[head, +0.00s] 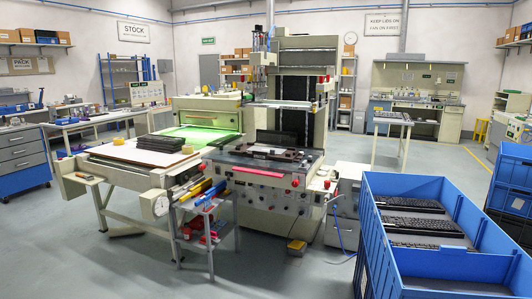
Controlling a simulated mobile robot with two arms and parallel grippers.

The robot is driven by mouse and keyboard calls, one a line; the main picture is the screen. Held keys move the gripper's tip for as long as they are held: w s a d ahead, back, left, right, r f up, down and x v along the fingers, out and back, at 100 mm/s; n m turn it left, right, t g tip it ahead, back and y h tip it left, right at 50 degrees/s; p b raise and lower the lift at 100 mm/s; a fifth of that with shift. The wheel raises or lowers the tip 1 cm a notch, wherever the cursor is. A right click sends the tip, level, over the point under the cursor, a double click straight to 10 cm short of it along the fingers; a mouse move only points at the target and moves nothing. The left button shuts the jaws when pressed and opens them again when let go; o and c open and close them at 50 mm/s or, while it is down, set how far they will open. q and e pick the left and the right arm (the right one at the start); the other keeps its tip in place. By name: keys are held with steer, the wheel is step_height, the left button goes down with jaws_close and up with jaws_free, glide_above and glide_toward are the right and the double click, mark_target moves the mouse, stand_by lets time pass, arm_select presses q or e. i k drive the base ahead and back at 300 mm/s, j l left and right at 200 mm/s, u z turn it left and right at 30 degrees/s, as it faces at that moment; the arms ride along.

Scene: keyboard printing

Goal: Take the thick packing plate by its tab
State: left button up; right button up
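No thick packing plate with a tab can be picked out for sure at this size. A small grey trolley (206,225) stands in front of the printing machine (278,200). Red, yellow and blue pieces (213,192) lie on its top, and more red and blue ones (212,237) lie on its lower shelf. I cannot tell whether any of them is the plate. Neither of my grippers is in view.
A feed table (112,153) with a dark stack (160,144) stands left of the trolley. A blue crate (385,240) holding keyboards fills the right foreground. A yellow box (296,246) and a cable lie by the machine's foot. The left foreground floor is clear.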

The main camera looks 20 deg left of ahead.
mark_target(271, 151)
steer(key=i+u, duration=0.15)
steer(key=u, duration=0.3)
steer(key=i, duration=2.25)
